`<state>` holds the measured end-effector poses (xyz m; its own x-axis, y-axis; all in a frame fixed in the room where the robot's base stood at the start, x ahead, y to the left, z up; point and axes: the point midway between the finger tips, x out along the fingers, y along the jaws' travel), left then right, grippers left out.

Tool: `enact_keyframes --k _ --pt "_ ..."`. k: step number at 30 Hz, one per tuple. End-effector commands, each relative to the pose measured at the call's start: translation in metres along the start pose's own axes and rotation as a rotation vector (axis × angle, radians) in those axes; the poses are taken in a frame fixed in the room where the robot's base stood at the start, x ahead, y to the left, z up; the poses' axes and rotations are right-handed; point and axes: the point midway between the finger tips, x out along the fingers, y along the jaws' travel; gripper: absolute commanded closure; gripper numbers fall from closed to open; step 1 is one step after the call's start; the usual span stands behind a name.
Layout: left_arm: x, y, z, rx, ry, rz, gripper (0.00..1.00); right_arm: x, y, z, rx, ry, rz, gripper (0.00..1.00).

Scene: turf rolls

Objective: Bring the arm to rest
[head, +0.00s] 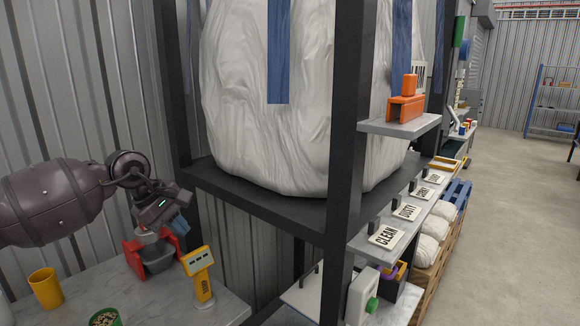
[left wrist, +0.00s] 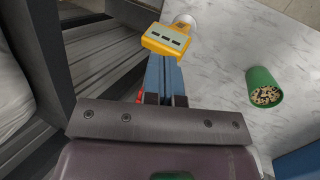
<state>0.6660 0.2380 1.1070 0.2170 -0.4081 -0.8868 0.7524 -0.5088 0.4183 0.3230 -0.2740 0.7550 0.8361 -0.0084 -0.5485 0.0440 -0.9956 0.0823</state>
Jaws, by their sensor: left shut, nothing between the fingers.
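My left arm comes in from the left in the head view. Its gripper (head: 181,226) is shut and empty, pointing down and to the right over the light marble-look table (head: 130,300). It is above and behind the yellow display unit (head: 199,262) and close over a grey pan in a red frame (head: 155,256). I cannot tell whether it touches the frame. In the left wrist view the blue fingers (left wrist: 163,80) lie together, with the yellow unit (left wrist: 166,40) just beyond their tips. My right gripper is not in view.
A yellow cup (head: 46,287) and a green cup of pellets (head: 104,318) stand on the table. A dark steel frame (head: 345,160) holds a big white bag (head: 280,120) to the right. A shelf with labelled plates (head: 388,235) is beyond it. Open floor lies far right.

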Motion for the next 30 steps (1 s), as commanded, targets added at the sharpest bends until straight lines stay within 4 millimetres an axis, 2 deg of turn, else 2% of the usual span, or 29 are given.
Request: enact_keyframes --k 1,3,6,10,12,15,19,23,26,30 --pt "0.024 -0.002 0.024 -0.051 -0.099 0.054 1.0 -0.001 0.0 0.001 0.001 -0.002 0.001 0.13" --pt "0.046 0.0 0.054 -0.145 -0.237 0.14 1.0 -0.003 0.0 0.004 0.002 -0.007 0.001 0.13" --pt "0.066 0.003 0.095 -0.306 -0.435 0.252 1.0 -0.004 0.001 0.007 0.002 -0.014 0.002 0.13" --pt "0.075 0.005 0.137 -0.56 -0.693 0.376 1.0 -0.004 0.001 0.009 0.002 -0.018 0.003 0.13" --pt "0.075 0.005 0.152 -0.715 -0.828 0.434 1.0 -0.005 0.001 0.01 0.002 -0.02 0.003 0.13" --pt "0.071 0.003 0.165 -0.953 -1.016 0.508 1.0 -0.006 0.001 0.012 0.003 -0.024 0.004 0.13" --pt "0.063 -0.005 0.166 -1.29 -1.246 0.591 1.0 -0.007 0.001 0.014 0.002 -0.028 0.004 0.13" --pt "0.058 -0.024 0.151 -1.653 -1.456 0.663 1.0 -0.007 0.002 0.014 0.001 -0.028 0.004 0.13" --pt "0.058 -0.046 0.134 -1.945 -1.603 0.714 1.0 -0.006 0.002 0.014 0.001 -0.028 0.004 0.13" --pt "0.066 -0.091 0.109 -2.369 -1.778 0.788 1.0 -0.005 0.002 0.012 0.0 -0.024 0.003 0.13"
